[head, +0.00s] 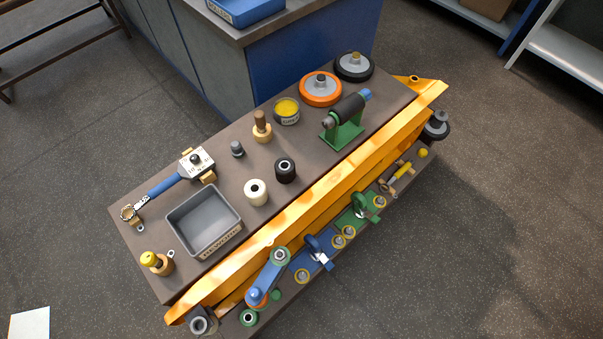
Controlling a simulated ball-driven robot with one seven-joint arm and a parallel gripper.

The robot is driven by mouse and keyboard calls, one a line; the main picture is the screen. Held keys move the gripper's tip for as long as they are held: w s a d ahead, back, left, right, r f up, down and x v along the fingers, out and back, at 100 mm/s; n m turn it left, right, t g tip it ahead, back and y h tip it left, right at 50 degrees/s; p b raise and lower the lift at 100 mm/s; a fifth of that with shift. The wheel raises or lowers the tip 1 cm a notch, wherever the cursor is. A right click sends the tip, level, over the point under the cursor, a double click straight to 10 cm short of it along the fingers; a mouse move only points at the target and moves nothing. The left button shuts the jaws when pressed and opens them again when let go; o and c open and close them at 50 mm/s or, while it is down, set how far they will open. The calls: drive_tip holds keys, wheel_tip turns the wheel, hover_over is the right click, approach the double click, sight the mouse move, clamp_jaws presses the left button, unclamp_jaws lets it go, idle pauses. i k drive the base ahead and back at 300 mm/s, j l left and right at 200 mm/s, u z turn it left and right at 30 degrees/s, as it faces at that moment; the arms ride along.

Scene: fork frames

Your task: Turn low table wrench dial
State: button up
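A wrench with a blue handle (164,185) lies on the left part of the low table (330,167). Its silver jaw end (131,212) points to the lower left. At the handle's upper right end is a pale square plate with a dark round knob (196,160), which looks like the dial. Markings on the plate are too small to read. My gripper is not in view.
A grey tray (203,219) sits just below the wrench. A yellow-topped wooden piece (155,263), a dark small cylinder (237,149), a wooden-handled tool (262,127), a yellow tin (287,110) and two wheels (320,88) stand around. An orange beam (330,195) runs along the front edge.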

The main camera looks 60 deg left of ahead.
sight(195, 158)
drive_tip(key=k+u, duration=0.4)
drive_tip(key=k+j+u, duration=0.15)
drive_tip(key=k+u, duration=0.25)
